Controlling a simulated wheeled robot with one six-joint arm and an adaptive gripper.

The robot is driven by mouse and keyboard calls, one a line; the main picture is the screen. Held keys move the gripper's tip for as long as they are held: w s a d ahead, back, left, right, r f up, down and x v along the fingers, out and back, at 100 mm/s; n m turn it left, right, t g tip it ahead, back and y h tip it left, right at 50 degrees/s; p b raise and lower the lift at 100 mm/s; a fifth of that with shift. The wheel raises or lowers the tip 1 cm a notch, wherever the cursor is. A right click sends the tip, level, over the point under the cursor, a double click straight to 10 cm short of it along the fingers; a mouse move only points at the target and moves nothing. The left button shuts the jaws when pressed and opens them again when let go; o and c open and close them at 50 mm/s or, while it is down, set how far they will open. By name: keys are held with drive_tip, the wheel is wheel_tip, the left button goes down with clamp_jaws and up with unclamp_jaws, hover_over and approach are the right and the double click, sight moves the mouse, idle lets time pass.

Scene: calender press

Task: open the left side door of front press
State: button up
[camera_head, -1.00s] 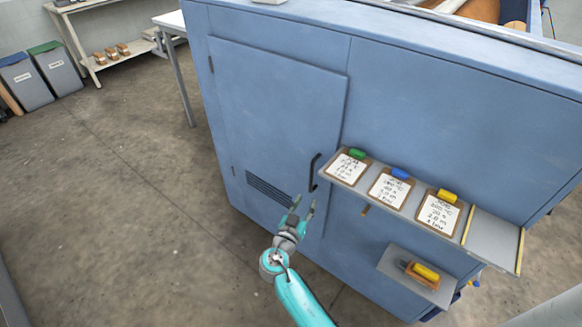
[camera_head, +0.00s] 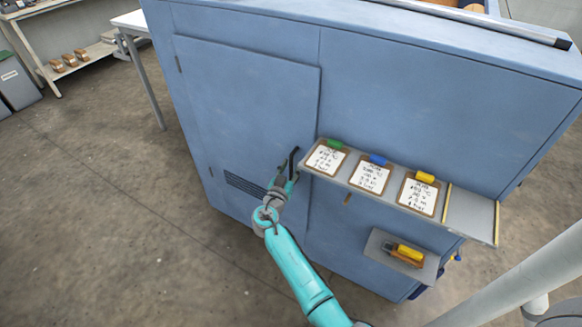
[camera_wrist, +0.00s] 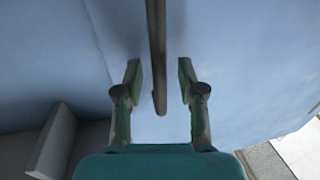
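The blue press (camera_head: 400,75) fills the middle of the head view. Its side door (camera_head: 245,100) is closed, with hinges on its left edge and a vent low down. A black vertical bar handle (camera_head: 293,160) is on the door's right side. My gripper (camera_head: 287,180) is at the lower part of the handle. In the wrist view my gripper (camera_wrist: 160,82) is open, and the handle (camera_wrist: 157,45) runs between its two fingers with gaps on both sides. I see no contact with the fingers.
A shelf (camera_head: 470,216) with clipboards juts out just right of the handle. A smaller shelf (camera_head: 378,246) with a yellow-handled tool is below it. A white table (camera_head: 130,22) stands behind left. The floor (camera_head: 100,200) left of the press is clear.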

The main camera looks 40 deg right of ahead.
drive_tip(key=shift+w+d, duration=0.15)
drive_tip(key=shift+d, duration=0.05)
clamp_jaws()
